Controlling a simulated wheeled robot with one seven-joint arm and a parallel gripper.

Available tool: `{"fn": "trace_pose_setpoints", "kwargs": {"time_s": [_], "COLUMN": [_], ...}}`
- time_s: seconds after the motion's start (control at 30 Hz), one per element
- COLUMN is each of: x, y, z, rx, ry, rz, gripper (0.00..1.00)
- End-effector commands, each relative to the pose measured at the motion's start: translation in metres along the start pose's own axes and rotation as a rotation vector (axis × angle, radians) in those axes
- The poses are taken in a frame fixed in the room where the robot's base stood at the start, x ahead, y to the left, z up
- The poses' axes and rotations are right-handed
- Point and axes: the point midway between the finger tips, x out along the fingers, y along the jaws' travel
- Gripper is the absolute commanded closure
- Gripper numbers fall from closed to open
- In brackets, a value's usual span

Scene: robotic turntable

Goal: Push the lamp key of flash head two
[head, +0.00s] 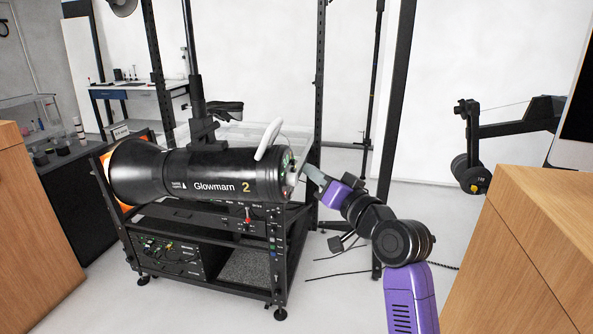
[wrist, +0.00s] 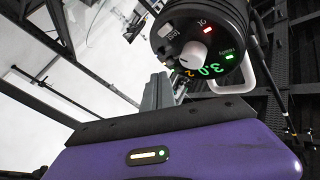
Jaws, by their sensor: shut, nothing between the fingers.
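Flash head two (head: 222,172) is a black cylinder marked "Glowmarn 2", lying level on a stand with its rear panel facing right. In the wrist view its round rear panel (wrist: 216,32) shows a white knob, a green 3.0 readout, an orange 2, a red light and a green light. A small pale key (wrist: 167,28) sits at the panel's upper left; its lettering is too small to read surely. My gripper (head: 310,171) is shut and empty, its grey fingertips close to the rear panel. In the wrist view the fingers (wrist: 158,92) point up just below the panel's left edge. Contact cannot be told.
A white handle (head: 268,139) rises from the head's rear. A black equipment rack (head: 282,262) stands below, with upright posts around it. Wooden cabinets stand at left (head: 30,240) and right (head: 530,250). Cables lie on the pale floor.

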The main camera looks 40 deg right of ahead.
Motion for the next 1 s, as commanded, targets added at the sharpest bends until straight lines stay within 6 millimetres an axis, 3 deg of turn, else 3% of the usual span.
{"fn": "trace_pose_setpoints", "kwargs": {"time_s": [1.0], "x": [0.0078], "y": [-0.0063], "z": [0.0052], "rx": [0.001], "ry": [0.000], "rz": [-0.001], "gripper": [1.00]}}
